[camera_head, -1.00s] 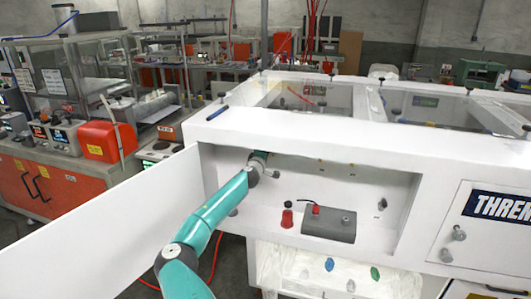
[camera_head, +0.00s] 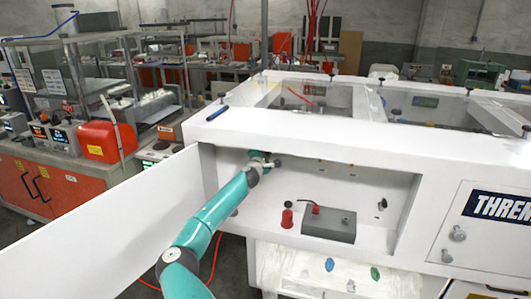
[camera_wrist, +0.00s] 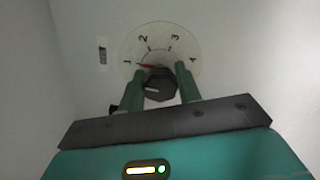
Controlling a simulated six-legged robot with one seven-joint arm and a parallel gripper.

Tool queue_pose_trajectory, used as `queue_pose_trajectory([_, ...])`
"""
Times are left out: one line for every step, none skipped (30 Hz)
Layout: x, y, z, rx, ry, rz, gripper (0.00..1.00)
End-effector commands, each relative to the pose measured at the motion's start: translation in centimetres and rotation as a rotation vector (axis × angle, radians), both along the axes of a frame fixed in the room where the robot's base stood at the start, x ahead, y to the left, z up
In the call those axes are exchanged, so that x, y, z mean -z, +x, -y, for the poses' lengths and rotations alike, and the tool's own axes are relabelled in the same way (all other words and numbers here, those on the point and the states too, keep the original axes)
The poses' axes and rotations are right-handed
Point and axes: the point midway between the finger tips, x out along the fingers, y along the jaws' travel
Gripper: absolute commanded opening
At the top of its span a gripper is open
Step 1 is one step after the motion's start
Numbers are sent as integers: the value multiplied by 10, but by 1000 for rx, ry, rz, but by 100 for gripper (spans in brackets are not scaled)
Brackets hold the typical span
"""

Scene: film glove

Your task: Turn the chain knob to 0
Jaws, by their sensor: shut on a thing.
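The chain knob (camera_wrist: 153,85) is dark and faceted, in the middle of the wrist view. It stands in front of a pale round dial (camera_wrist: 162,40) with the marks 2, 3 and 4, and a mark at the left that looks like 1. A red pointer (camera_wrist: 146,66) points left, close to that left mark. No 0 can be made out. My gripper (camera_wrist: 165,75) has its two green fingers on either side of the knob and is shut on it. In the head view my gripper is at the recess's left back, and the knob cannot be made out there.
The white machine's recess (camera_head: 330,180) surrounds my gripper, with an open white door (camera_head: 110,220) at the left. A red knob (camera_head: 287,218) and a grey box (camera_head: 330,225) stand on the recess floor to the right. A slotted plate (camera_wrist: 102,55) is left of the dial.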

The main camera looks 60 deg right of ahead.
Motion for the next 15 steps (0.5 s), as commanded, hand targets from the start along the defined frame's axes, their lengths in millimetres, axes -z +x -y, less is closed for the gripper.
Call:
queue_pose_trajectory([1,0,0,0,0,-5,11])
queue_pose_trajectory([1,0,0,0,0,-6,11])
queue_pose_trajectory([1,0,0,0,0,-7,11])
queue_pose_trajectory([1,0,0,0,0,-7,11])
queue_pose_trajectory([1,0,0,1,1,-7,11])
queue_pose_trajectory([1,0,0,0,0,-7,11])
queue_pose_trajectory([1,0,0,1,1,-7,11])
queue_pose_trajectory([1,0,0,1,1,-7,11])
queue_pose_trajectory([1,0,0,1,1,-7,11])
queue_pose_trajectory([1,0,0,1,1,-7,11])
queue_pose_trajectory([1,0,0,1,1,-7,11])
queue_pose_trajectory([1,0,0,1,1,-7,40])
queue_pose_trajectory([1,0,0,0,0,-7,45])
queue_pose_trajectory([1,0,0,0,0,-6,51])
queue_pose_trajectory([1,0,0,0,0,-6,55])
